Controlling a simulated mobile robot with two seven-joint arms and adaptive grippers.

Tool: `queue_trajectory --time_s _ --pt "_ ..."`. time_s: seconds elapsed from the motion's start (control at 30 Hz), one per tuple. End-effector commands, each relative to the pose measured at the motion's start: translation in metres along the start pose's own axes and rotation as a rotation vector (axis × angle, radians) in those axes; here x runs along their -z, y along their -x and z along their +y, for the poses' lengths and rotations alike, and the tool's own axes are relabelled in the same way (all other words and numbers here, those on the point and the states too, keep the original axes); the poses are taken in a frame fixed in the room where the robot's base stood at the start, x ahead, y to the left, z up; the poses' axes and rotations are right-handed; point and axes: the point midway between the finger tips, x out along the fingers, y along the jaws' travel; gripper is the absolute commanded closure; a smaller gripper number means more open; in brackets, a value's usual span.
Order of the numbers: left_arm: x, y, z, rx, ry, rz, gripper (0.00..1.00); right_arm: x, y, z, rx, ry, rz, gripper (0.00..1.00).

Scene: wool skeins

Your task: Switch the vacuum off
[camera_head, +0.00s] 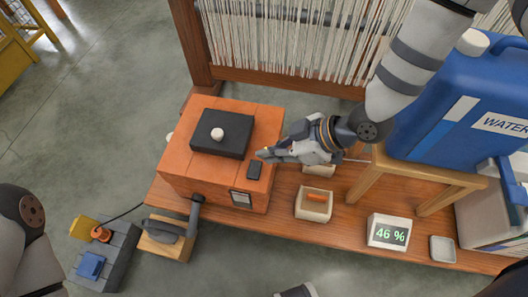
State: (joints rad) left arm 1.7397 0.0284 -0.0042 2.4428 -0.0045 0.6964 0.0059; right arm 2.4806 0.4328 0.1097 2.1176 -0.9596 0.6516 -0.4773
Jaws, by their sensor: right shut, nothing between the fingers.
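An orange box (180,160) stands on the wooden bench, with a dark square plate (205,145) on top carrying a white knob (217,134). A small black switch-like piece (254,170) sits on the box top near its right edge. I cannot tell its on or off position, and no part is readably marked as the vacuum. My right gripper (262,154) is shut and empty, its tips over the box's right edge, just beyond the black piece. Whether they touch anything is unclear. My left arm shows at the lower left, but its gripper is out of view.
A loom (290,75) stands behind. On the bench are a small open box (313,204), a display reading 46 % (388,233) and a small dish (443,249). A blue water canister (460,100) stands on a wooden stand (430,171) at right. A grey handled device (170,232) is at front left.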

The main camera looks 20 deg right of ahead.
Motion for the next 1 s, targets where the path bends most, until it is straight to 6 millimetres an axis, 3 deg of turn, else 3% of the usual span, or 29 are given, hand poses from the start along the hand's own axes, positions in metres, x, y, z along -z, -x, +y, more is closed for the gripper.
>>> queue_trajectory --time_s 0.1,0.33,0.87,0.93,1.0 --pt "-0.001 0.008 0.0 0.0 0.001 0.011 0.5 0.003 0.029 -0.002 -0.004 0.001 0.004 1.0" --pt "-0.002 0.015 0.0 0.0 0.0 0.02 0.5 0.001 0.057 -0.006 -0.002 0.001 0.003 1.0" --pt "-0.002 0.015 0.0 0.0 0.0 0.02 0.5 -0.003 0.06 -0.008 0.002 -0.005 -0.002 1.0" --pt "-0.002 0.015 0.0 0.0 0.0 0.02 0.5 -0.016 0.056 -0.019 0.017 -0.061 -0.041 1.0" --pt "-0.002 0.014 0.0 0.0 0.0 0.02 0.5 -0.05 0.049 -0.047 0.044 -0.198 -0.14 1.0"
